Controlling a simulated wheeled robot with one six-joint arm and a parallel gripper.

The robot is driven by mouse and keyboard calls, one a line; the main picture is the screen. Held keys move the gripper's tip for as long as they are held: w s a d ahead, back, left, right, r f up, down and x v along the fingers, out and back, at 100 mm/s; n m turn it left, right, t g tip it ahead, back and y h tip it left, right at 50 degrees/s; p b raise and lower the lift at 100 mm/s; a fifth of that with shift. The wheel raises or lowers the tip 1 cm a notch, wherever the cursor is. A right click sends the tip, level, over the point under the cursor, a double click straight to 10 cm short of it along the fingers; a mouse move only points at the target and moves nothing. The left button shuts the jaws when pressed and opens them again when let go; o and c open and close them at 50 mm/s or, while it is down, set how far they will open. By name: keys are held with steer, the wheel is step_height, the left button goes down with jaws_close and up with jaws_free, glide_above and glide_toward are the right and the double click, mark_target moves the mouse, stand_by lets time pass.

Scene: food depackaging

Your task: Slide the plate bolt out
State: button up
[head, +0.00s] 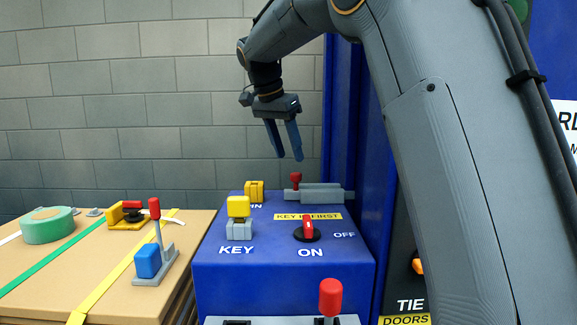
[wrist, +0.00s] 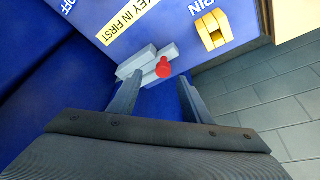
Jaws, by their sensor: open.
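A grey sliding bolt (head: 322,193) with a small red knob (head: 296,178) lies at the back of the blue housing's top. In the wrist view the bolt (wrist: 135,62) and its red knob (wrist: 164,68) show between my fingers. My gripper (head: 289,158) is open and empty, pointing down above the back of the housing. It appears above the knob and apart from it. Another red-topped handle (head: 330,295) stands on a grey plate at the housing's front. I cannot tell from any label which is the plate bolt.
The blue housing (head: 215,275) also carries a yellow-topped key (head: 239,208), a red rotary switch (head: 308,230) and a yellow pin block (head: 254,191). A tall blue cabinet wall (head: 352,120) stands close on the right. Left is a cardboard top (head: 60,290) with green tape (head: 48,228) and a red-handled lever (head: 155,210).

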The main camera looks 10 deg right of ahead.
mark_target(294, 174)
steer(key=x, duration=0.5)
steer(key=w+x, duration=0.1)
steer(key=x, duration=0.1)
steer(key=shift+w+d+f+p, duration=0.15)
steer(key=shift+d+f+p, duration=0.1)
steer(key=shift+p, duration=0.15)
jaws_close()
steer(key=shift+r, duration=0.1)
